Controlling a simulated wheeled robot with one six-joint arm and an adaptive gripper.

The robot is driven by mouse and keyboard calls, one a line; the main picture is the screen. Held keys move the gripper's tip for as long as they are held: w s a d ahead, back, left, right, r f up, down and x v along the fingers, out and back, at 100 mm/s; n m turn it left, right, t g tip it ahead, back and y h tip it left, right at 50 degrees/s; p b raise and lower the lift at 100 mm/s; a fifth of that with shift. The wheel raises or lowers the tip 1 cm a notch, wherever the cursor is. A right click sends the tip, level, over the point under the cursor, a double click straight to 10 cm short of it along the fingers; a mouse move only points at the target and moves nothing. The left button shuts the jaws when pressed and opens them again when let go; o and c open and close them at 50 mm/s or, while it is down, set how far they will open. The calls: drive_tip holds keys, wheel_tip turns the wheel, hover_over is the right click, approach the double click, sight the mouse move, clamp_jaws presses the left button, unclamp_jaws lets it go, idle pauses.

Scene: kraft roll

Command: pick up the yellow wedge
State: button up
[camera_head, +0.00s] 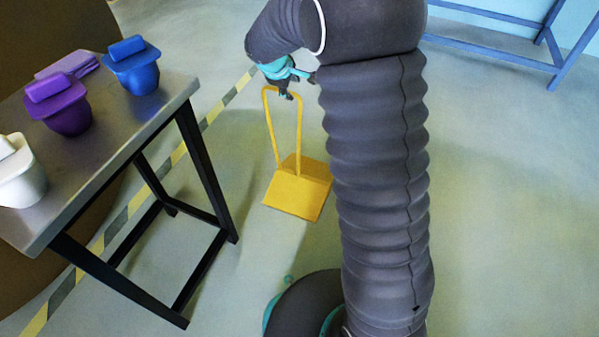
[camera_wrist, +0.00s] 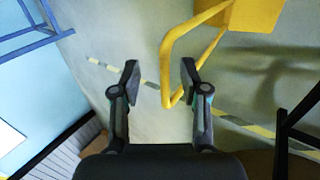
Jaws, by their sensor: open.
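The yellow wedge (camera_head: 299,187) is a block with a tall loop handle. It is on the floor in the head view, right of the metal table. Its handle (camera_head: 270,125) rises toward my gripper (camera_head: 298,88), which is at the handle's top. In the wrist view the wedge's block (camera_wrist: 255,14) is at the upper right. One bar of the handle (camera_wrist: 165,65) shows between the fingers of my open gripper (camera_wrist: 159,70), nearer the right finger. The right finger overlaps the loop's opening; I cannot tell whether it touches the handle or passes through it. Nothing is gripped.
A metal table (camera_head: 105,152) with black legs stands at left, holding a blue tub (camera_head: 138,75), a purple tub (camera_head: 66,112), a white tub (camera_head: 22,180) and a lilac item (camera_head: 68,64). A blue frame (camera_head: 500,55) is at upper right. The floor right of my arm is clear.

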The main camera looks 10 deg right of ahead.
sight(292, 93)
drive_tip(key=x, duration=0.3)
drive_tip(key=b+x, duration=0.1)
drive_tip(key=x, duration=0.1)
drive_tip(key=shift+s+a+f, duration=0.1)
drive_tip(key=shift+a+f, duration=0.15)
drive_tip(key=shift+a, duration=0.05)
clamp_jaws()
drive_tip(key=shift+r, duration=0.1)
